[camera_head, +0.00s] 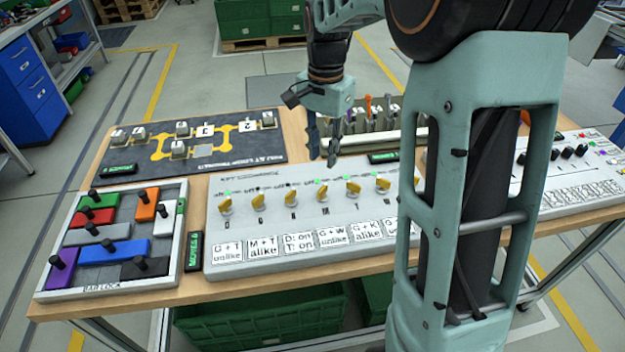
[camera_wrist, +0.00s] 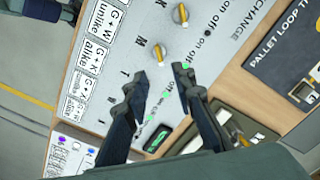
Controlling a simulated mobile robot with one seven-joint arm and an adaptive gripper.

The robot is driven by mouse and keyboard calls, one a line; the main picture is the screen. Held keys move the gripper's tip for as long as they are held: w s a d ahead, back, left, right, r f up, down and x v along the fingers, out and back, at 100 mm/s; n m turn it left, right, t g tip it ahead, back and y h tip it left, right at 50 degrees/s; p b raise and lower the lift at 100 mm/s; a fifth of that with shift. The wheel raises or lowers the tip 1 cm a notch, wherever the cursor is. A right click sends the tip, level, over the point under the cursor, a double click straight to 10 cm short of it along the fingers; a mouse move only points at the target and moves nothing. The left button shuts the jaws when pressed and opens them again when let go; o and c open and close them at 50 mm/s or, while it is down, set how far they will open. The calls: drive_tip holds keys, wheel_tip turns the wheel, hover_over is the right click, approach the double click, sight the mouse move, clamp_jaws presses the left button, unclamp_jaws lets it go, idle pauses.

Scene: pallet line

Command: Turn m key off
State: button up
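A white switch panel (camera_head: 275,245) with a row of yellow key knobs lies on the table. The fourth knob from the left (camera_head: 324,193), apparently the M key by its place in the row, is below my gripper (camera_head: 323,148). Its small letter is hard to read in the head view. In the wrist view, a yellow knob (camera_wrist: 160,52) shows just past my open, empty fingertips (camera_wrist: 162,72), and another knob (camera_wrist: 181,13) shows farther up. My fingers are above the panel and apart from the knobs. The left finger covers part of the panel.
A tray of coloured sliding blocks (camera_head: 112,292) is at the left. A dark pallet-loop board (camera_head: 110,160) lies behind the panel. Rule cards (camera_head: 299,242) line the panel's front. A box with upright handles (camera_head: 372,143) stands behind, and another white panel (camera_head: 563,190) is at right.

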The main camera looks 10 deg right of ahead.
sight(323, 188)
wheel_tip(323, 188, down, 10)
drive_tip(key=shift+r, duration=0.1)
idle(0.4)
clamp_jaws()
